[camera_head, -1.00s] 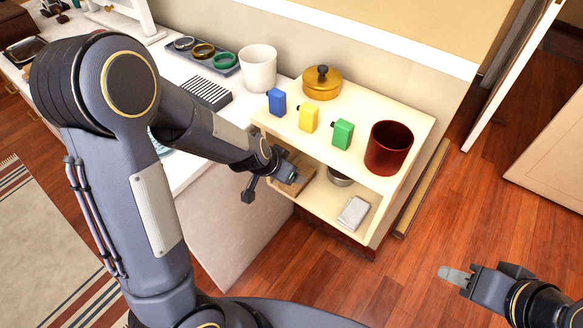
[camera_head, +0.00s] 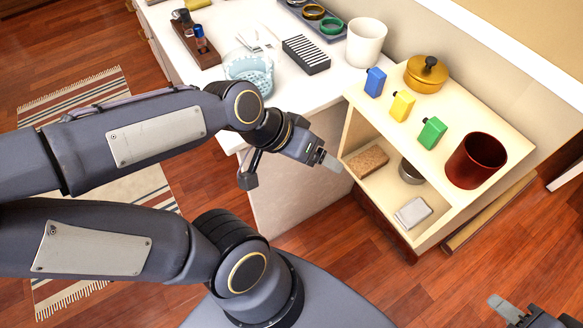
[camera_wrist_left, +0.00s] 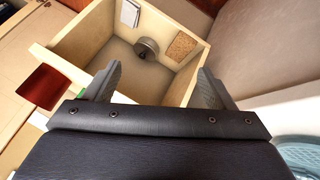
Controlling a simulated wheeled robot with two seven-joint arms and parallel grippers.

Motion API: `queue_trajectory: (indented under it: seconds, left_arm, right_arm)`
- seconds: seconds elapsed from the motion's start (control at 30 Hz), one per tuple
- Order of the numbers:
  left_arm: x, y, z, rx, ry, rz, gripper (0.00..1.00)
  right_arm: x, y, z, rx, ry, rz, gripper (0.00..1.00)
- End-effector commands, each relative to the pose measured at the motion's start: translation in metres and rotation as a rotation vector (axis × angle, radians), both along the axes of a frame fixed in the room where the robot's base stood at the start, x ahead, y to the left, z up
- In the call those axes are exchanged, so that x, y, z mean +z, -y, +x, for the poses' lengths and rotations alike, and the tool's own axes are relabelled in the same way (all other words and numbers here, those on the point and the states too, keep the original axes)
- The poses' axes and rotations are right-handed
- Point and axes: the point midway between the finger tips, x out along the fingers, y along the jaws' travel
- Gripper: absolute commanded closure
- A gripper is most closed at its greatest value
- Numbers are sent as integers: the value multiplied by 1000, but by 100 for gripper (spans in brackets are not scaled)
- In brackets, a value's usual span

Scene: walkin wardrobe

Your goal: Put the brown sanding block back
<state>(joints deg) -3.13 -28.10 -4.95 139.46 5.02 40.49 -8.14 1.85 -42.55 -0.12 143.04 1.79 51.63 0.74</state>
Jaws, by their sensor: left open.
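The brown sanding block (camera_head: 367,161) lies flat on the lower shelf of the small cream shelf unit (camera_head: 451,216), near its left side. It also shows in the left wrist view (camera_wrist_left: 183,46), against the inner right side of the compartment. My left gripper (camera_head: 331,162) is outside the unit, just left of its open front and apart from the block. In the left wrist view its two fingers (camera_wrist_left: 158,88) are spread with nothing between them. My right gripper (camera_head: 497,303) shows only in part at the bottom right; its jaw state is unclear.
On top stand blue, yellow and green bottles (camera_head: 432,132), a gold pot (camera_head: 426,74) and a red cup (camera_head: 475,161). A white counter (camera_head: 300,88) adjoins at left.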

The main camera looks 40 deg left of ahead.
Motion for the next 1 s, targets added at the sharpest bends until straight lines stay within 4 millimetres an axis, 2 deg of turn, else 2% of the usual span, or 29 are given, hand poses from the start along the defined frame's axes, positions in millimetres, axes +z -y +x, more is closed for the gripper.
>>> queue_trajectory:
  seconds: [0.03,0.1,0.2,0.33,0.57,0.67,0.77,0.87,1.0]
  left_arm:
    - [4,-4,-16,32,-4,1,23]
    - [5,-6,-33,64,-23,6,23]
    - [4,-9,-48,97,-43,13,23]
    - [3,-10,-55,113,-55,18,23]
    - [4,-9,-55,111,-55,18,23]
    - [10,-9,-55,111,-54,17,23]
    - [27,-9,-54,111,-54,17,23]
    - [56,-9,-54,111,-54,17,23]
    - [109,-9,-54,111,-53,17,23]
  right_arm:
    - [0,0,0,0,0,0,64]
    - [0,0,0,0,0,0,64]
    - [0,0,0,0,0,0,64]
    - [0,0,0,0,0,0,64]
    - [0,0,0,0,0,0,64]
    - [6,0,0,0,0,0,64]
    - [24,0,0,0,0,0,64]
    - [52,0,0,0,0,0,64]
    - [105,0,0,0,1,0,64]
